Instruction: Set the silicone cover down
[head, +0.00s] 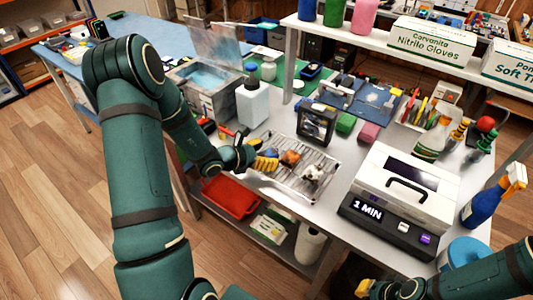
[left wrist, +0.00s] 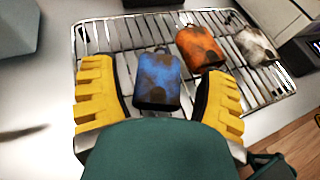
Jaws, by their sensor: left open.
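A blue, brown-stained silicone cover (left wrist: 158,78) lies on a wire rack (head: 279,178), seen in the left wrist view. My left gripper (left wrist: 155,84) is open, with its yellow fingers on either side of the blue cover and a gap showing at both sides. In the head view, my left gripper (head: 264,160) is over the rack's left end and mostly hides the blue cover. An orange stained cover (head: 290,157) and a whitish stained cover (head: 312,174) lie on the rack to the right. My right gripper (head: 366,288) shows only partly at the bottom edge.
A white box-shaped machine (head: 405,185) reading "1 MIN" stands right of the rack. A white bottle (head: 252,103) and a metal water bath (head: 205,85) stand behind to the left. Spray bottles (head: 490,195) stand at the right. A red tray (head: 230,196) is on the shelf below.

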